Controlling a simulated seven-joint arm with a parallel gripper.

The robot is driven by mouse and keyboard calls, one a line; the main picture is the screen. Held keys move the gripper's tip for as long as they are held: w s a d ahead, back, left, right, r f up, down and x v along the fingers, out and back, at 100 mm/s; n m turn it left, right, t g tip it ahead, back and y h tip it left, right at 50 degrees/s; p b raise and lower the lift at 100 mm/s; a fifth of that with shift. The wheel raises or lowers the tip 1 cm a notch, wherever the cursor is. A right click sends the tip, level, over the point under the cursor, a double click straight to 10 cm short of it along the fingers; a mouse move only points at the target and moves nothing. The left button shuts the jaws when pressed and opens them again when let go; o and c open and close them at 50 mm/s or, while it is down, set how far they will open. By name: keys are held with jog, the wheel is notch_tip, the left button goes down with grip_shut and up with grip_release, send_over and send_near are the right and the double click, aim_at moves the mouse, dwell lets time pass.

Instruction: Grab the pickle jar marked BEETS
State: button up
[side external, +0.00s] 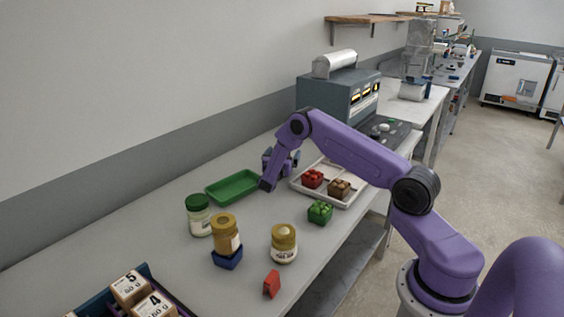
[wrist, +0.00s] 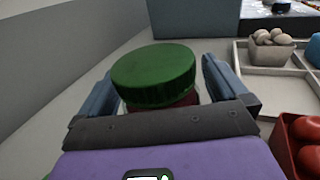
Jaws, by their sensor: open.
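In the wrist view a jar with a dark green lid (wrist: 155,75) stands between the fingers of my gripper (wrist: 158,66). A little reddish content shows under the lid; its label is hidden, so I cannot read a name. The fingers are open, one on each side of the lid. In the side external view my gripper (side external: 284,162) is low behind the green tray, and the jar there is mostly hidden by it. Another green-lidded jar (side external: 199,217) with pale contents stands at the left. A gold-lidded jar (side external: 284,244) and one on a blue block (side external: 225,234) stand in front.
A white divided tray (side external: 352,202) with red and brown baskets lies right of my gripper. A green basket (side external: 320,212) and a red block (side external: 271,284) are on the table. An empty green tray (side external: 232,187) lies left. A grey oven (side external: 340,95) stands behind.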

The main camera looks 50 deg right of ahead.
jog(key=c, duration=1.4)
jog(key=shift+r, duration=0.1)
